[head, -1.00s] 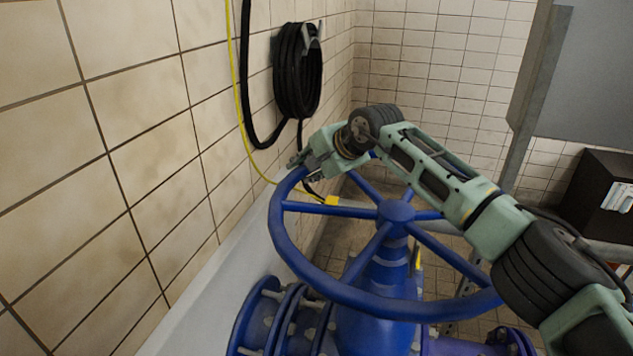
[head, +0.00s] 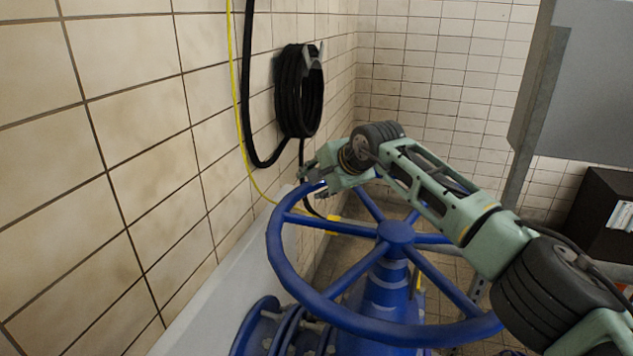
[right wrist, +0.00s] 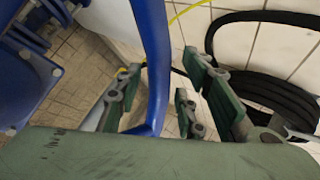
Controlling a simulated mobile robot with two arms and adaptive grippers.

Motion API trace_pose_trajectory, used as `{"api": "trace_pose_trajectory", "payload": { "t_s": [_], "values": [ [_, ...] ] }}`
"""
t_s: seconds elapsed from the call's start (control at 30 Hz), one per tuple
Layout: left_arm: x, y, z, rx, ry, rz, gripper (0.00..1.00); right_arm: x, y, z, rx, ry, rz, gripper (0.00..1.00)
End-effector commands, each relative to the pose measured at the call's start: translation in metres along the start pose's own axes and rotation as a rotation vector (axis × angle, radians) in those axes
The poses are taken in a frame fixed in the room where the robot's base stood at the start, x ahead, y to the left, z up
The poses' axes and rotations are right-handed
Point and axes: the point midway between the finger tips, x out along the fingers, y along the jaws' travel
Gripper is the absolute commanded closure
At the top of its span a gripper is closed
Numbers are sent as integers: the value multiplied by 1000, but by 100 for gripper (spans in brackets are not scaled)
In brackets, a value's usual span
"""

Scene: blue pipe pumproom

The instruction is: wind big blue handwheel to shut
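The big blue handwheel (head: 285,268) lies roughly flat on top of a blue valve, with spokes meeting at a round hub (head: 396,233). My right arm reaches in from the right over the wheel. My right gripper (head: 313,181) is at the far left part of the rim. In the right wrist view, the blue rim (right wrist: 153,45) passes between the fingers of my right gripper (right wrist: 160,95). The fingers stand apart with gaps on both sides of the rim, so the gripper is open around it. My left gripper is not in view.
A tiled wall with a coiled black hose (head: 299,92) and a yellow cable (head: 236,110) is close on the left. A grey cabinet (head: 590,85) hangs at upper right, above a black box (head: 600,215). Blue pipe flanges (head: 258,328) sit below the wheel.

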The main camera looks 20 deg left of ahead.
Motion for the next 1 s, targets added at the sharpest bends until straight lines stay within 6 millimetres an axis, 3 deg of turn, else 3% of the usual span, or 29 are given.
{"api": "trace_pose_trajectory", "payload": {
  "t_s": [0.47,0.63,1.0],
  "values": [
    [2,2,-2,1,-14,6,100,-5,2,0,-6,0,5,58],
    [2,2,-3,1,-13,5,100,-25,3,0,-7,0,4,58],
    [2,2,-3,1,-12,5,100,-98,2,0,-5,3,2,58]
  ]
}}
